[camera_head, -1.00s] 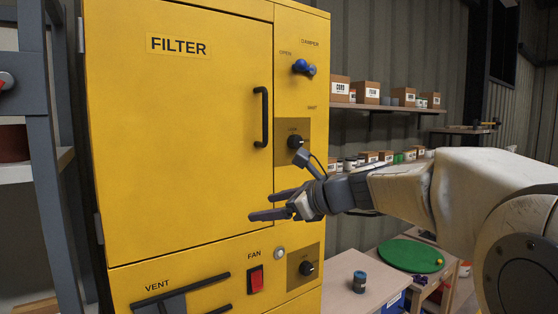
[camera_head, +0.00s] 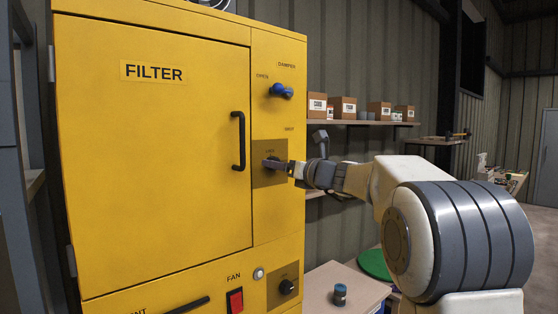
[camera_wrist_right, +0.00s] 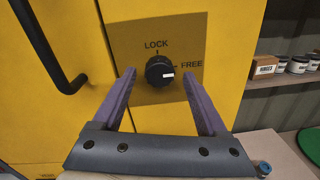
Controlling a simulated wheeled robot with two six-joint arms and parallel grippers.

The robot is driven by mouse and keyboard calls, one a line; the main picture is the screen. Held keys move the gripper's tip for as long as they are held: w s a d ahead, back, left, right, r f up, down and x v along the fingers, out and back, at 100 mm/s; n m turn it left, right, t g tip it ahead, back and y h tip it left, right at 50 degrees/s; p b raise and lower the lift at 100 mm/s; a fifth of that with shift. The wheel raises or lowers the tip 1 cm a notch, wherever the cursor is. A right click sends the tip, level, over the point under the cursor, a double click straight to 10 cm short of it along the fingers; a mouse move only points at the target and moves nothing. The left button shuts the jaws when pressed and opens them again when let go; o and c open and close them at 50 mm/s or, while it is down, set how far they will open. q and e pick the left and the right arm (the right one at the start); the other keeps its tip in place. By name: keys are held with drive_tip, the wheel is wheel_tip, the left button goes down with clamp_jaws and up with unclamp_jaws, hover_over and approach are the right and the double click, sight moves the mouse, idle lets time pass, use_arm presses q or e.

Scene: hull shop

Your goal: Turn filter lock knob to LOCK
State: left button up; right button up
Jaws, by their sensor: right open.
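The filter lock knob (camera_wrist_right: 160,71) is black and round on a dark plate (camera_wrist_right: 140,40) marked LOCK above and FREE at right. Its white mark sits at its right side, toward FREE. My right gripper (camera_wrist_right: 158,74) is open, one purple finger on each side of the knob; I cannot tell whether either touches it. In the head view my right gripper (camera_head: 272,164) is at the plate (camera_head: 268,181) on the yellow filter cabinet (camera_head: 160,160), largely hiding the knob. My left gripper is not in view.
A black door handle (camera_head: 239,140) stands out left of the plate. A blue damper knob (camera_head: 282,91) is above it. Below are a red fan switch (camera_head: 235,301) and another black knob (camera_head: 287,287). A shelf with boxes (camera_head: 342,106) is at right.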

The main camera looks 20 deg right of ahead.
drive_tip(key=shift+w+a, duration=0.15)
drive_tip(key=shift+w, duration=0.2)
clamp_jaws()
drive_tip(key=shift+f, duration=0.1)
drive_tip(key=shift+n+y+b, duration=0.6)
drive_tip(key=shift+n+b, duration=6.55)
drive_tip(key=shift+n, duration=2.05)
